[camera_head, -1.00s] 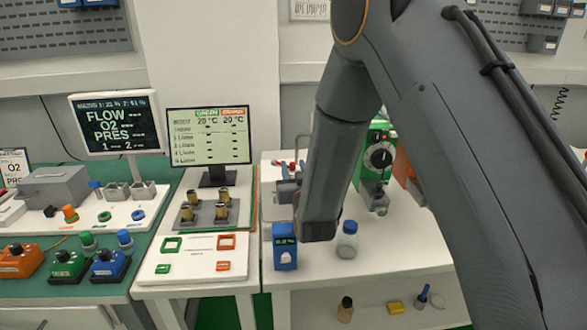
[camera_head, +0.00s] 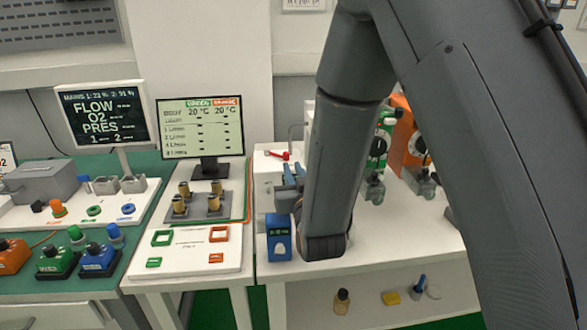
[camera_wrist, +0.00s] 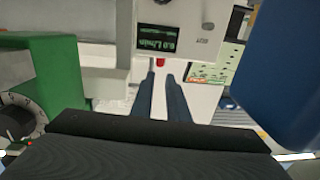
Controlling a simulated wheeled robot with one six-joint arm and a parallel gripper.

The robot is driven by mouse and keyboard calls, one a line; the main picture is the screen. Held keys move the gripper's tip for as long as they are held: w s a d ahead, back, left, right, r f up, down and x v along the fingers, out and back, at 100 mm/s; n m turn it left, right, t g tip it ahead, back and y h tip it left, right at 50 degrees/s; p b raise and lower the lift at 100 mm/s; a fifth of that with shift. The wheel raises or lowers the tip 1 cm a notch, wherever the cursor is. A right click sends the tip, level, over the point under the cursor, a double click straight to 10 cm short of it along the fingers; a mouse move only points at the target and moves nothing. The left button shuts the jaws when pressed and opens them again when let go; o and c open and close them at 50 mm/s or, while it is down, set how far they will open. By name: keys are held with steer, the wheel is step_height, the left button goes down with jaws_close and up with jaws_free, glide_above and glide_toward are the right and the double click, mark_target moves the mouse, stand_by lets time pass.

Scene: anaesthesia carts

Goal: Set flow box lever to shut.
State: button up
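The flow box is a white box with a dark display reading 0.0 L/min, upside down in the wrist view (camera_wrist: 190,22). In the head view the flow box (camera_head: 267,177) stands behind my arm's end. Its small red lever (camera_wrist: 160,62) shows just beyond my fingertips, roughly between them; the lever also shows in the head view (camera_head: 281,155). My gripper (camera_wrist: 160,76) has two slim dark-blue fingers, apart with a narrow gap and nothing clearly held. I cannot tell whether they touch the lever. In the head view my forearm hides part of the gripper.
A green vaporizer (camera_wrist: 48,80) with a dial is at the left of the wrist view. A large blue shape (camera_wrist: 285,70) is close on the right. A blue device (camera_head: 279,240) stands at the table's front edge beside my arm. An orange vaporizer (camera_head: 413,150) stands behind.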

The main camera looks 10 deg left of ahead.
steer(key=d+m, duration=0.2)
steer(key=s+d+m+y+p, duration=0.1)
steer(key=s+d+m, duration=0.1)
steer(key=d+m, duration=0.1)
steer(key=shift+s+d+f+m+g, duration=0.1)
steer(key=shift+d+f+m+g, duration=0.2)
steer(key=shift+f, duration=0.1)
jaws_close()
steer(key=s+d+m+g+y+p, duration=0.1)
steer(key=s+d+m+y+p, duration=0.15)
steer(key=s+d+m, duration=0.5)
steer(key=shift+m+y, duration=0.25)
steer(key=shift+m, duration=0.7)
steer(key=p+x, duration=0.1)
steer(key=x, duration=0.6)
steer(key=p+x, duration=0.1)
steer(key=x, duration=0.6)
steer(key=a+p+x, duration=0.1)
steer(key=p+x, duration=0.1)
steer(key=x, duration=0.6)
steer(key=shift+s+f, duration=0.25)
